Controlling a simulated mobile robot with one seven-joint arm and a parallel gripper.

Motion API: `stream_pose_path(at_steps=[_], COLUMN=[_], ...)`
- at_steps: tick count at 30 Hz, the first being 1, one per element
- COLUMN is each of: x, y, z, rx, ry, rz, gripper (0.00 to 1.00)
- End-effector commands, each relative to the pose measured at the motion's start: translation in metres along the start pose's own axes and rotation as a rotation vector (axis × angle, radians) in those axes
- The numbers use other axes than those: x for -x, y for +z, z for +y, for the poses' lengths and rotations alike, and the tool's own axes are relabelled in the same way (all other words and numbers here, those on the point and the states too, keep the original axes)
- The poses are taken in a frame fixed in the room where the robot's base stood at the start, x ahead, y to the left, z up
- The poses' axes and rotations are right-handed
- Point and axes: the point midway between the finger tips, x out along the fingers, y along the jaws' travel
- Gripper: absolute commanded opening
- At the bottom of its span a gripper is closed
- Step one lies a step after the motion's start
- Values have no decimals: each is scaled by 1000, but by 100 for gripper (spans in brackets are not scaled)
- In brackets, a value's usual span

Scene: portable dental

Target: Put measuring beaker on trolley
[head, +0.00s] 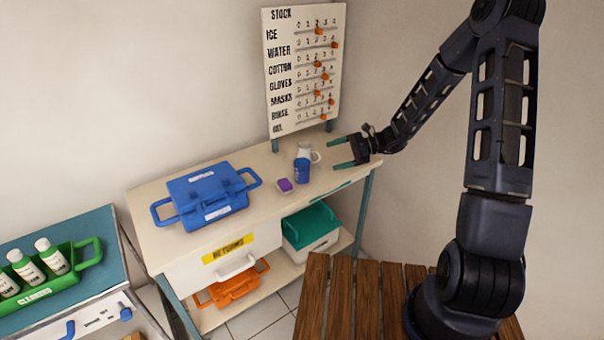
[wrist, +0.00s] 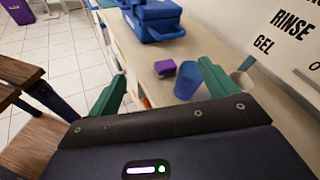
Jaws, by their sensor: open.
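A white jug-like vessel with a side handle, seemingly the measuring beaker (head: 305,151), stands upright on the bench behind a blue cup (head: 301,171). In the wrist view a pale vessel (wrist: 243,81) is partly hidden behind the right finger. My gripper (head: 337,154) is open and empty, its teal fingers pointing left toward the white vessel from its right side, apparently without touching it. In the wrist view my gripper (wrist: 161,74) is spread wide. A teal-topped cart at the lower left, likely the trolley (head: 92,225), carries a green bottle carrier (head: 88,252).
The cream bench (head: 165,255) also holds a blue case (head: 208,197) and a purple block (head: 285,185), near the blue cup (wrist: 188,80). A stock board (head: 303,70) stands at its back. A slatted wooden surface (head: 340,300) lies in front. The cart's far area looks bare.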

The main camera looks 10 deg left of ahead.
Motion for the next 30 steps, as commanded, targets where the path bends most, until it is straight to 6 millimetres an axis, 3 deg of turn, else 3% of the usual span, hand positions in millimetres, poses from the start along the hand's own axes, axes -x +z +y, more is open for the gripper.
stream_pose_path(at_steps=[9,15,25,30], x=[-36,-52,-66,-87], y=[-58,-87,-98,-94], z=[-20,-27,-33,-39], rx=[-224,-333,-381,-380], ry=[-165,-249,-287,-285], rz=[-143,-206,-232,-231], gripper=[85,85,85,85])
